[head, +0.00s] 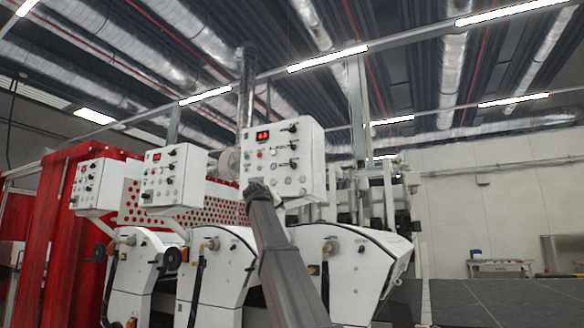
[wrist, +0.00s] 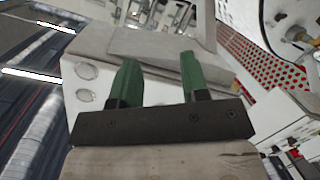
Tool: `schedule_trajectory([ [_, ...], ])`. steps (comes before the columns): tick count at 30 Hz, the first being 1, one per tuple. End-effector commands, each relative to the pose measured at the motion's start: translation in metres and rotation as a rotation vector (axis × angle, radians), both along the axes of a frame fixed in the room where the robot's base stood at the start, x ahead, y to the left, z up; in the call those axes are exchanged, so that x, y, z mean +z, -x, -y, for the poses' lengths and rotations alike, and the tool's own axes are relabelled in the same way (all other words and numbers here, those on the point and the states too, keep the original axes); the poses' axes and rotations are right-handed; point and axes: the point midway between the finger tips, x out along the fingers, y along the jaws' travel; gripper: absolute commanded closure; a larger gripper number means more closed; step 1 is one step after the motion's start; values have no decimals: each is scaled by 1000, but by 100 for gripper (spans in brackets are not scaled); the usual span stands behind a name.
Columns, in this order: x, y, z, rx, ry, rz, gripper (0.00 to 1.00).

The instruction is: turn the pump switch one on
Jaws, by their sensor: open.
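Three white control boxes stand in a row in the head view: the right one (head: 312,160) is nearest, then the middle one (head: 180,184) and the left one (head: 103,187). Each has a red display and black switches. The right box shows black rotary switches (head: 293,146) in a column. Labels are too small to read, so I cannot tell which is pump switch one. My arm reaches up to the lower left of the right box. In the wrist view my gripper (wrist: 157,72) has two green fingers, apart and empty, before a white surface; no switch shows between them.
White machine housings (head: 350,255) stand below the boxes. Dark flooring or a table surface (head: 490,300) lies at right, with a small table (head: 498,267) by the wall.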

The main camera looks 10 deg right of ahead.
Motion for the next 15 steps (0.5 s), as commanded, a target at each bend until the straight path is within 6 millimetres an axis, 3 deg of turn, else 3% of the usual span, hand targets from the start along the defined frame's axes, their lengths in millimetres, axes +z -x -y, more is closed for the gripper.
schedule_trajectory([
  [1, 37, 5, -2, -6, 11, 34, 58],
  [6, 128, 33, -3, -31, 42, 128, 58],
  [10, 173, 52, -3, -44, 57, 176, 58],
  [15, 196, 62, -2, -53, 66, 200, 58],
])
